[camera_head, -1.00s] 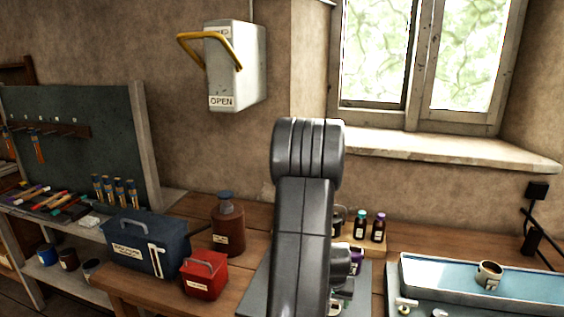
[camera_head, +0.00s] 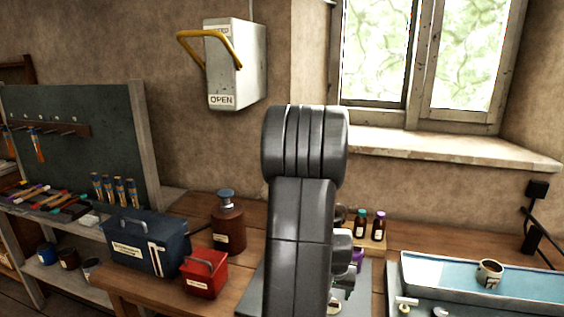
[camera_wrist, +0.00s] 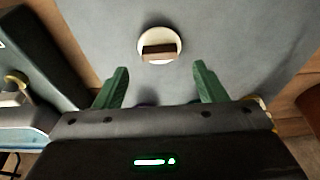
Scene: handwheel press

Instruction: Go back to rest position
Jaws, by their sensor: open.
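My gripper (camera_wrist: 160,88) shows in the wrist view, with its two green fingers spread wide and nothing between them. Ahead of the fingers is a grey board (camera_wrist: 235,45) with a round white disc on it (camera_wrist: 143,43). A small brown block (camera_wrist: 160,52) lies on the disc, apart from the fingers. In the head view my arm stands upright in the middle and hides the gripper and much of the grey board (camera_head: 352,300).
A blue toolbox (camera_head: 140,245), a red box (camera_head: 203,273) and a brown bottle (camera_head: 228,228) stand left of my arm. Small bottles (camera_head: 370,226) and a blue tray (camera_head: 450,275) lie to the right. A lever box (camera_head: 235,65) hangs on the wall.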

